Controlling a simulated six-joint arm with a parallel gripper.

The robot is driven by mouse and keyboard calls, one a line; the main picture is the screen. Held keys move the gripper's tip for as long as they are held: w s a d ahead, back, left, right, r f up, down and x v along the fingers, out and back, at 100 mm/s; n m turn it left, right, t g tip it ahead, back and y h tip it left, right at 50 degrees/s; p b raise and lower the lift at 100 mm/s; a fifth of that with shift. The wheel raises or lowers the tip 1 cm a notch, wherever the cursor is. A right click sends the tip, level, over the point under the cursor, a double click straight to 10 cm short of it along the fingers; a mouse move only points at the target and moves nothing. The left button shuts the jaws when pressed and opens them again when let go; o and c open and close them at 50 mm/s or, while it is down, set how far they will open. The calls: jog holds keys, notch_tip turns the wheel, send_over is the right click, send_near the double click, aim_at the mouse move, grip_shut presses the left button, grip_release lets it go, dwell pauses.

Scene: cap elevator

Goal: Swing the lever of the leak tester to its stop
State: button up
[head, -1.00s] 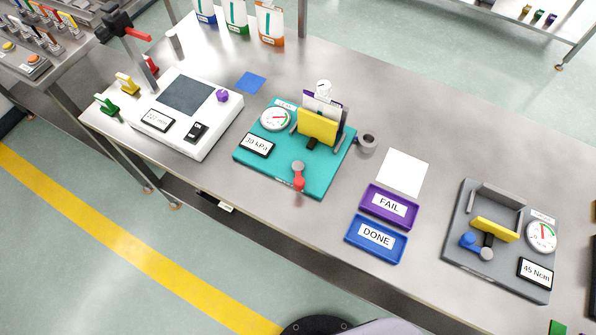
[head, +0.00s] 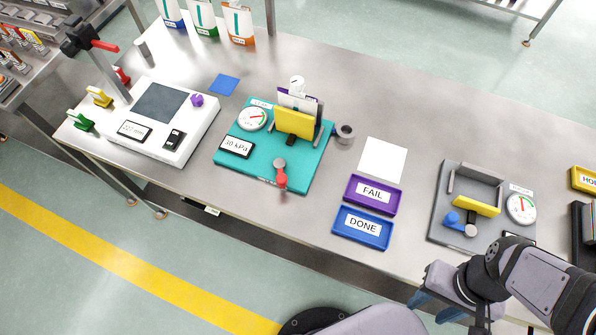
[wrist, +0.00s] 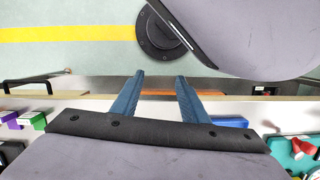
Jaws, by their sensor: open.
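The leak tester (head: 262,175) is a teal plate with a round dial and a 30 kPa display, left of centre in the head view. Its lever has a grey pivot and a red knob (head: 282,181) pointing to the table's front edge. A pouch with a white cap (head: 297,84) stands upright behind the tester's yellow plate (head: 293,122). My gripper (head: 434,308) is open and empty at the lower right, off the table's front edge and well right of the lever. In the wrist view its blue fingers are apart (wrist: 160,78); a red knob (wrist: 304,147) shows at the right edge.
A purple FAIL tray (head: 371,195) and blue DONE tray (head: 362,229) lie between the tester and my gripper. A grey fixture (head: 437,220) with a blue knob stands near my arm. A white device (head: 190,140) stands left of the tester.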

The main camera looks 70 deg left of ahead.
jog(key=s+a+f+n, duration=0.1)
jog(key=s+a+n, duration=0.2)
jog(key=a, duration=0.6)
jog(key=s+a+f+n+t, duration=0.1)
jog(key=s+a+f+n, duration=0.1)
jog(key=s+a, duration=0.5)
jog(key=s+a+f+n, duration=0.1)
jog(key=s+a+n, duration=0.3)
jog(key=a, duration=0.9)
jog(key=shift+s+f+t+p, duration=0.25)
jog(key=shift+s+t+p, duration=0.15)
jog(key=shift+s, duration=0.1)
jog(key=a, duration=0.2)
jog(key=s+a, duration=0.1)
jog(key=shift+a+r, duration=0.35)
jog(key=shift+r, duration=0.05)
jog(key=a+r+m+y, duration=0.1)
jog(key=a+r+y, duration=0.1)
jog(key=a+r, duration=0.3)
notch_tip(320, 180, up, 3)
jog(key=m, duration=0.4)
send_over(281, 178)
jog(key=shift+a+r+h, duration=0.1)
jog(key=shift+r+h, duration=0.05)
jog(key=shift+h, duration=0.15)
jog(key=shift+m, duration=0.6)
jog(key=shift+f+p, duration=1.15)
jog(key=shift+f, duration=2.55)
